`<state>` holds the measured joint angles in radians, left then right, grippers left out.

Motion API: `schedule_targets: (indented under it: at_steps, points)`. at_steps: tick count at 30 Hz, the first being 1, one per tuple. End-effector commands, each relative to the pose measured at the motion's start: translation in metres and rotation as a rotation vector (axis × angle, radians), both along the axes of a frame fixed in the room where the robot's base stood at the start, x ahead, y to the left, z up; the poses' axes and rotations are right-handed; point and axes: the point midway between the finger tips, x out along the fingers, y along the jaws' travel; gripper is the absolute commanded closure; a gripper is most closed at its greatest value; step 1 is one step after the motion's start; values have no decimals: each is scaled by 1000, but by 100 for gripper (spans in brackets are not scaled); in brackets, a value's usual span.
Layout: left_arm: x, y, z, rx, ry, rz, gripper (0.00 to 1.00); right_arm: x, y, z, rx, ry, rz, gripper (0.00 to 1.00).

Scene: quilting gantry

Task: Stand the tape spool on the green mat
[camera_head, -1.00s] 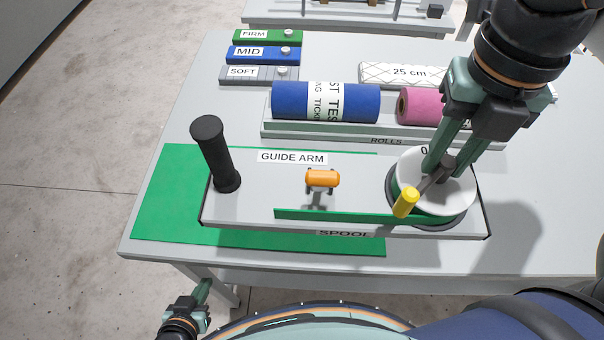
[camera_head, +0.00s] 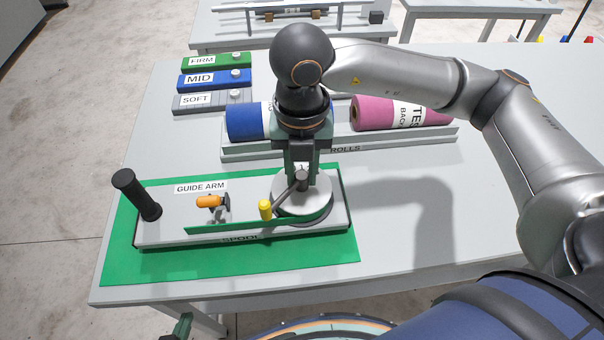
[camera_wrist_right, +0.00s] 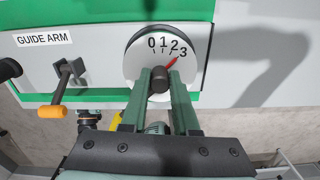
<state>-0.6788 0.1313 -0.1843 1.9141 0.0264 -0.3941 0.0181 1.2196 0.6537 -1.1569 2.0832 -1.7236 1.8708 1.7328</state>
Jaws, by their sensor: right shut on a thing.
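The tape spool unit (camera_head: 165,229) is a long grey base with a SPOOL label, a black post, an orange-tipped guide arm, a yellow-tipped crank and a round white 0–3 dial. It is level and upright, within the outline of the green mat (camera_head: 125,268), with no clear gap below it. The wrist view shows its grey base (camera_wrist_right: 105,70) and the mat (camera_wrist_right: 70,12) beyond. My right gripper (camera_head: 301,172) points down at the dial end, its fingers (camera_wrist_right: 160,85) closed around the dark central knob. My left gripper (camera_head: 182,326) is low at the bottom edge, mostly cut off.
Behind the mat is a ROLLS tray (camera_head: 240,152) with a blue roll (camera_head: 245,121) and a pink roll (camera_head: 374,112). FIRM (camera_head: 217,62), MID (camera_head: 214,80) and SOFT (camera_head: 210,101) blocks lie at the back left. The table right of the mat is clear.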

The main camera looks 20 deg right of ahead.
Motion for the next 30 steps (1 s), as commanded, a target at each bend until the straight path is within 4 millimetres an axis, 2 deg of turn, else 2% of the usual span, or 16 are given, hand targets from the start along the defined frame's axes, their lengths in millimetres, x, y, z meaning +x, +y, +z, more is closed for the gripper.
schedule_targets:
  at_steps: [5, 16, 17, 18, 24, 30]
  points:
    - [0, 0, 3, 0, 0, 0, 100, 0, 0, -15, 1, -2, 1, 100]
    - [0, 0, -2, 0, 0, 0, 100, 0, 0, -20, 2, -3, 0, 100]
    - [0, 0, 0, 0, 0, 0, 100, -1, -1, -20, -1, 0, 0, 68]
    - [0, 0, 0, 0, 0, 0, 100, -1, -1, -19, -1, 0, 0, 64]
    - [0, 0, 0, 0, 0, 0, 100, 0, -1, -19, 0, 0, 0, 42]
    - [0, 0, 0, 0, 0, 0, 100, 0, -1, -19, 0, 0, 0, 42]
